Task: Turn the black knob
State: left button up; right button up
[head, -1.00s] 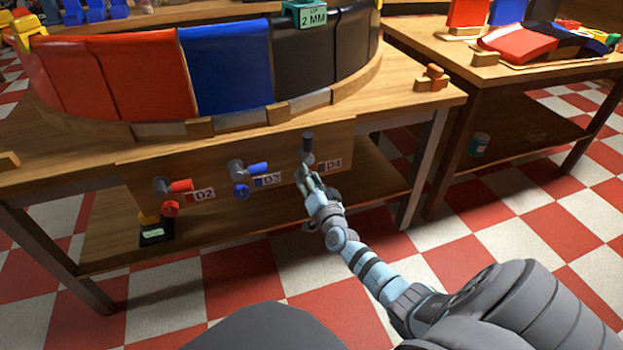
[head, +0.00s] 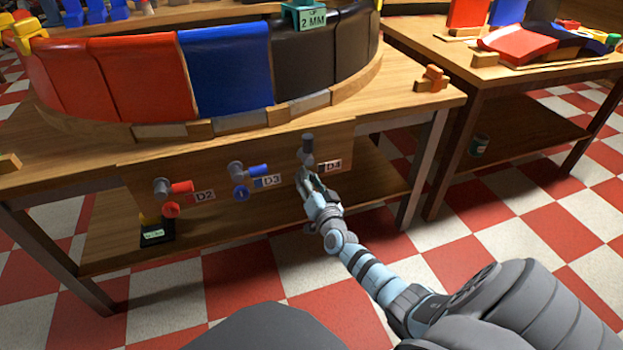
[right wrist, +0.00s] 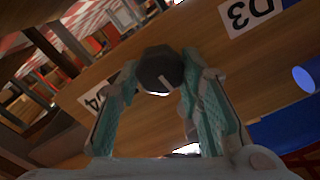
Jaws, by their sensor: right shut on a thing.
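The black knob (right wrist: 161,70) shows in the right wrist view as a dark, many-sided knob with a pale mark on its face. It sits on the wooden front panel by the D4 label (head: 333,165). My right gripper (right wrist: 160,80) is shut on it, one teal-padded finger on each side. In the head view my right gripper (head: 308,180) reaches the panel below a dark grey fitting (head: 308,150) and hides most of the knob. My left gripper does not show.
A blue knob (head: 241,193) by the D3 label and a red knob (head: 171,210) by the D2 label sit left on the same panel. Above stands a curved ring of red, blue and black panels (head: 228,65). A second table (head: 420,45) stands at the right.

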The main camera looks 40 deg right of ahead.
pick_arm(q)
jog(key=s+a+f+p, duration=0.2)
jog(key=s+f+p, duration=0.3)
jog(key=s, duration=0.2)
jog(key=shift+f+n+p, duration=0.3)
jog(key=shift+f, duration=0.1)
pick_arm(e)
jog(key=shift+a+f+n, duration=0.1)
jog(key=shift+a+n, duration=0.05)
jog(key=shift+n, duration=3.55)
jog(key=shift+a+f+n, duration=0.1)
jog(key=shift+n, duration=3.6)
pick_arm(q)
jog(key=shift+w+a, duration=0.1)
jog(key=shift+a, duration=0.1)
pick_arm(e)
jog(key=o, duration=1.2)
jog(key=shift+c, duration=0.2)
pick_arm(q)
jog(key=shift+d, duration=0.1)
pick_arm(e)
jog(key=shift+r, duration=0.1)
